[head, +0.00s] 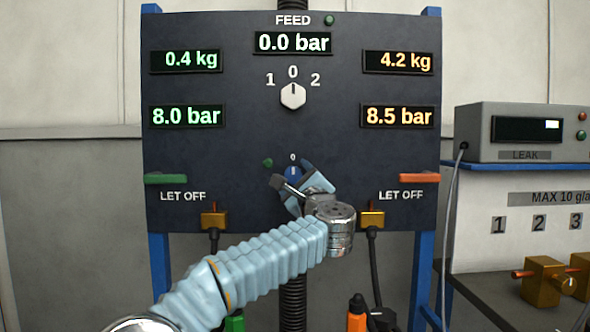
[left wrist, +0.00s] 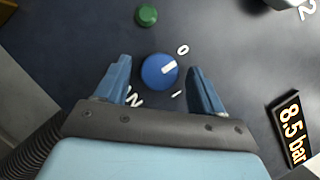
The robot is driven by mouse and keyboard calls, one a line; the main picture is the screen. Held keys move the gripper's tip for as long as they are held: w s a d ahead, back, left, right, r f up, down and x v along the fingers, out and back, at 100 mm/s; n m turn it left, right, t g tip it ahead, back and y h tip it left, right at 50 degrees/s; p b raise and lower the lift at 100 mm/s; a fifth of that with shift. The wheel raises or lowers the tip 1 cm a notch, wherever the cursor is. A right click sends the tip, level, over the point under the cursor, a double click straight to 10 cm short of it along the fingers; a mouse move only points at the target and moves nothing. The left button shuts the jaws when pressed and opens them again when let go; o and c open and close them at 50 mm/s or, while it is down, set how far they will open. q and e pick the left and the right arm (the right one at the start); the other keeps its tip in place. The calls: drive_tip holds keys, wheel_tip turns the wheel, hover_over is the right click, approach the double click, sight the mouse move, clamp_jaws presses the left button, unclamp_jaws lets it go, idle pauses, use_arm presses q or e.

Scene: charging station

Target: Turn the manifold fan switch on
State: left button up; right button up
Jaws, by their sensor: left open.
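The blue round knob (head: 292,172) with a white pointer line is low on the dark panel. It also shows in the left wrist view (left wrist: 158,72), its pointer towards the 0 mark (left wrist: 182,49). A 1 mark (left wrist: 176,95) and a letter N (left wrist: 133,98) are beside it; the rest of the label is hidden. My left gripper (left wrist: 160,90) is open, its two blue fingers on either side of the knob with gaps between. In the head view my left gripper (head: 292,186) covers part of the knob. My right gripper is not in view.
A green lamp (left wrist: 147,15) is near the knob. Above is the white FEED selector (head: 293,95), pointing to 0. Green (head: 166,179) and orange (head: 419,178) LET OFF levers flank the panel. Brass fittings with hoses hang below. A leak tester (head: 522,133) stands right.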

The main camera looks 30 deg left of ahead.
use_arm(q)
drive_tip(key=shift+w+a+r, duration=0.1)
drive_tip(key=shift+w+a, duration=0.15)
drive_tip(key=shift+a, duration=0.05)
